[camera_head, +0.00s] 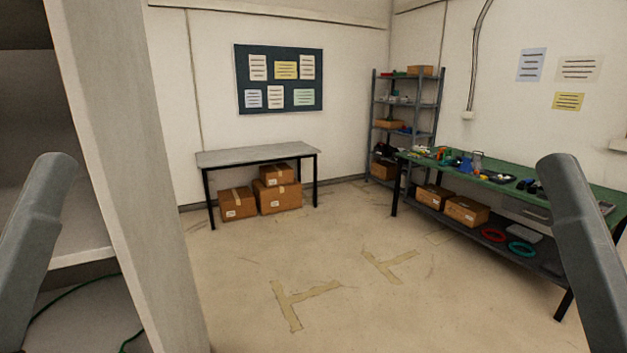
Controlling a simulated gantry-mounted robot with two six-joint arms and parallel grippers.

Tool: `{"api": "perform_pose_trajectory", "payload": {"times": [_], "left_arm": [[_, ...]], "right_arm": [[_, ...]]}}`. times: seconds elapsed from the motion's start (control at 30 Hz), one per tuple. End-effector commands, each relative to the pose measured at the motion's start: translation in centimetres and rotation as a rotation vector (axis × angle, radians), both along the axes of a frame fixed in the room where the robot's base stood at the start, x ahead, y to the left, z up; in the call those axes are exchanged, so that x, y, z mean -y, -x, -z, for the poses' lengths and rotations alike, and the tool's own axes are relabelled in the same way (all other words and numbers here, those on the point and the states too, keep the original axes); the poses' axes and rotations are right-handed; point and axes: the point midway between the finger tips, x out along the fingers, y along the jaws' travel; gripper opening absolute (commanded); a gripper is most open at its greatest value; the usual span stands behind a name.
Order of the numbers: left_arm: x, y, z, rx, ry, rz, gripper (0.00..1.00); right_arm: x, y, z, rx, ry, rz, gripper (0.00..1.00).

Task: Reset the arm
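No phone can be made out in view. Grey links of my two arms stand at the left and right edges of the head view. Both run down out of the bottom of the frame. Neither gripper shows, so what they hold or how they stand cannot be seen.
A pale pillar (128,170) and shelving stand close on the left. A grey table (257,156) with cardboard boxes (238,203) under it is at the back. A green workbench (497,172) with tools is on the right, and a shelf rack (437,112) fills the corner. The middle floor is clear.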

Motion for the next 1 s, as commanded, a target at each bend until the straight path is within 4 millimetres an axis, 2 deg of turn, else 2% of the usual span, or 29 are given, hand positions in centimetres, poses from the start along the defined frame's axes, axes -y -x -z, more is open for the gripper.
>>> {"api": "perform_pose_trajectory", "payload": {"times": [0.03, 0.27, 0.6, 0.7, 0.83, 1.0], "left_arm": [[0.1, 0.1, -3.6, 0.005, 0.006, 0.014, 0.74], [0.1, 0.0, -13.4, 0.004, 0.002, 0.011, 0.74], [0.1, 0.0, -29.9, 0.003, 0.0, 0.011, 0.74], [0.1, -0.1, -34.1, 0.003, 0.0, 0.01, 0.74], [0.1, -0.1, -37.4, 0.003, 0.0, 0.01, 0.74], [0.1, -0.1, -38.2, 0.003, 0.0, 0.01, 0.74]], "right_arm": [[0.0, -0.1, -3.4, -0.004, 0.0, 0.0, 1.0], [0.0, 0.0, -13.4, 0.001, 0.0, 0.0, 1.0], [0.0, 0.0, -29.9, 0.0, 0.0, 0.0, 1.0], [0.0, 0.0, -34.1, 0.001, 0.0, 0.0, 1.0], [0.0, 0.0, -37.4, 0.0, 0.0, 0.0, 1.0], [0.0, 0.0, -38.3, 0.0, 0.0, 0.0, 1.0]]}}
